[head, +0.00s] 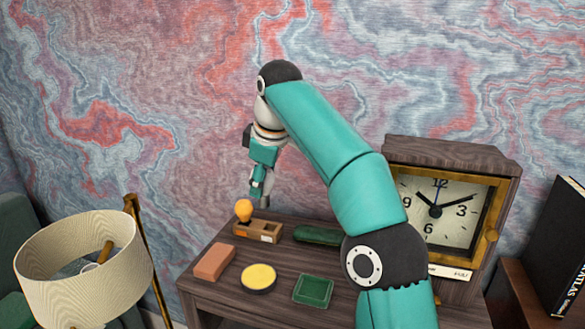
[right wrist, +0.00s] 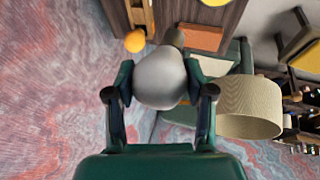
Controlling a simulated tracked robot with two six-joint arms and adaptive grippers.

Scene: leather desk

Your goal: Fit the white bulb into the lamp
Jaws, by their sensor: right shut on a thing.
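A white bulb (right wrist: 160,80) sits between the fingers of my right gripper (right wrist: 160,95) in the right wrist view. Its dark base points away from the palm. In the head view my right gripper (head: 262,188) hangs above the back left part of the desk, by the orange bulb's holder; the white bulb is hard to make out there. The lamp (head: 85,285) stands at the lower left, left of the desk, with its cream shade open at the top and a brass-coloured piece inside. Its shade (right wrist: 250,107) also shows right of the gripper in the wrist view. My left gripper is out of view.
An orange bulb (head: 243,209) stands in a wooden holder (head: 257,232) on the desk. A brown block (head: 214,262), a yellow round piece (head: 258,278), a green square dish (head: 313,289) and a green case (head: 317,236) lie nearby. A large clock (head: 440,208) stands right. The lamp's brass pole (head: 147,250) rises beside its shade.

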